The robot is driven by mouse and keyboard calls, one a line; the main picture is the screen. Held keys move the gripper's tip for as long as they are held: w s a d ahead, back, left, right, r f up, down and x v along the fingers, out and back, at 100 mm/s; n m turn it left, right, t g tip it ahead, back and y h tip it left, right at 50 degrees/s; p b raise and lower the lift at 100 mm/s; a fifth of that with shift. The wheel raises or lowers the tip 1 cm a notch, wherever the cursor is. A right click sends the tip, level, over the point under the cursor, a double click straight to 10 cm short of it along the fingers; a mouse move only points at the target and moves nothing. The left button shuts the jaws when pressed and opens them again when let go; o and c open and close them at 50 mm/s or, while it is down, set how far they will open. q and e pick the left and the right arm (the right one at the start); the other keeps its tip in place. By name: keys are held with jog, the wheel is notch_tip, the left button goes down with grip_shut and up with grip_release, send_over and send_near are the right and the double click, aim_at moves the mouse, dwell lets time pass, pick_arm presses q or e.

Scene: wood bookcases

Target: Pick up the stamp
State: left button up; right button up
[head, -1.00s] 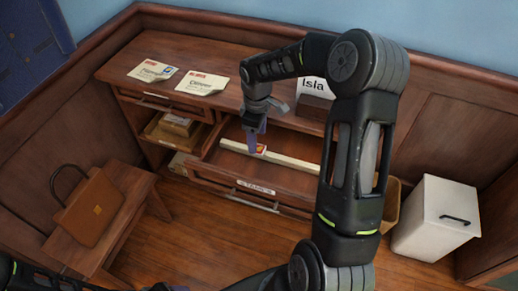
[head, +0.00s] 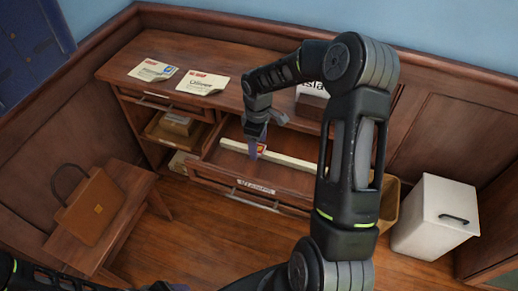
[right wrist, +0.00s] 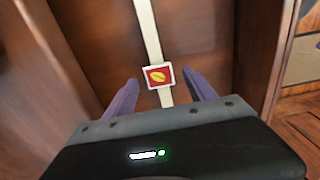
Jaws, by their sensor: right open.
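The stamp (right wrist: 159,76) is a small red square with a white border and a yellow leaf-like mark. It lies on or against a pale strip (right wrist: 147,28) inside the open drawer, and shows small in the head view (head: 261,148). My right gripper (right wrist: 160,92) is open, its two purple fingers apart, with the stamp between and just beyond their tips. In the head view my right gripper (head: 256,152) reaches down into the drawer (head: 290,180) and partly hides the stamp. Contact cannot be told. Of my left arm, only parts show at the bottom left; its gripper is not clearly visible.
Two envelopes (head: 202,82) (head: 153,69) lie on the desk top (head: 230,62). A name sign (head: 311,92) stands behind my right arm. A brown bag (head: 93,205) sits on a bench at left.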

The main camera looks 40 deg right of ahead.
jog(key=shift+f, duration=0.25)
jog(key=shift+c, duration=0.4)
grip_shut()
dwell(0.6)
